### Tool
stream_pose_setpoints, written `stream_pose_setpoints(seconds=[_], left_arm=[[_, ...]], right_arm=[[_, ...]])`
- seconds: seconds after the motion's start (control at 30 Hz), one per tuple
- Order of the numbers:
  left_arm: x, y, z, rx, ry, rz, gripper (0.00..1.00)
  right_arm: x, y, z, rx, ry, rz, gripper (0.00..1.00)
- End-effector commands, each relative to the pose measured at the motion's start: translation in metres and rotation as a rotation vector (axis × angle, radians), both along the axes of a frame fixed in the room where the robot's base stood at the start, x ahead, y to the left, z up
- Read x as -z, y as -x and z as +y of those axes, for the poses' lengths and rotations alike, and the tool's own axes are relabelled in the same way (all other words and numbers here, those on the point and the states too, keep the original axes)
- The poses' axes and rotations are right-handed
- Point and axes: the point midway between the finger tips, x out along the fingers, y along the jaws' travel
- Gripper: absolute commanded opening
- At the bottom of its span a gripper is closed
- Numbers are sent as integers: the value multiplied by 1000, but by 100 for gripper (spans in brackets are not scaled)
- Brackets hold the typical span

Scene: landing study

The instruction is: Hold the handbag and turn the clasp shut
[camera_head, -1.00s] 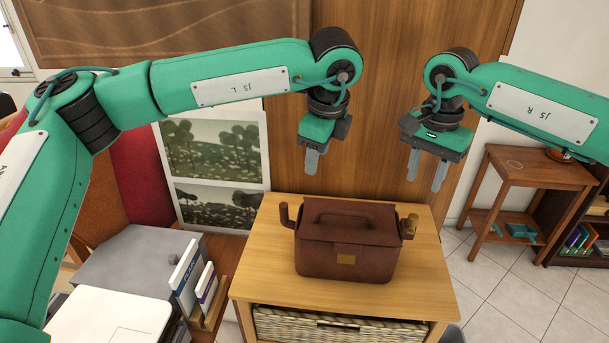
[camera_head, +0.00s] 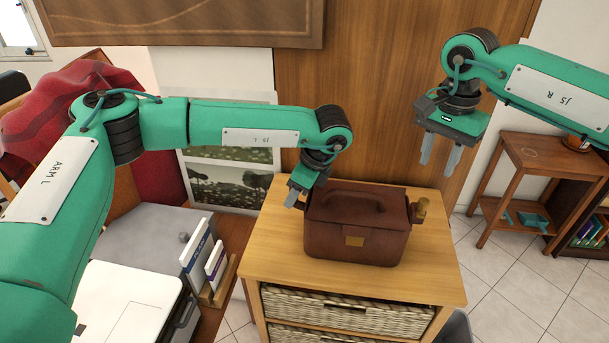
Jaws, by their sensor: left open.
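The brown handbag (camera_head: 340,240) stands upright on a wooden cabinet, with its carrying handle (camera_head: 352,194) on the lid. My right gripper (camera_head: 439,160) is empty, fingers apart and pointing down, above and right of the bag.
The wooden cabinet (camera_head: 285,262) has bare top around the bag and wicker drawers (camera_head: 345,312) below. To the left are upright books (camera_head: 196,254) and a white printer-like box (camera_head: 130,305). A wooden panel stands behind. A side table (camera_head: 540,160) stands at right.

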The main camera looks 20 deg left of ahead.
Motion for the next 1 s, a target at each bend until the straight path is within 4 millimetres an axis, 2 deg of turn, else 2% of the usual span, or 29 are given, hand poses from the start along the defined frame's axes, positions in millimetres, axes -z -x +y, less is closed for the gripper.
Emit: stream_pose_setpoints(seconds=[0.2,0.53,0.57,0.77,1.0], left_arm=[[18,-1,8,-1,-1,-1,45],[22,-1,9,0,0,-1,45],[22,-1,9,0,0,-1,41],[21,-1,9,0,0,-1,2],[21,-1,9,0,0,-1,0]], right_arm=[[0,0,0,0,0,0,36],[0,0,0,0,0,0,36],[0,0,0,0,0,0,36],[0,0,0,0,0,0,36],[0,0,0,0,0,0,36]])
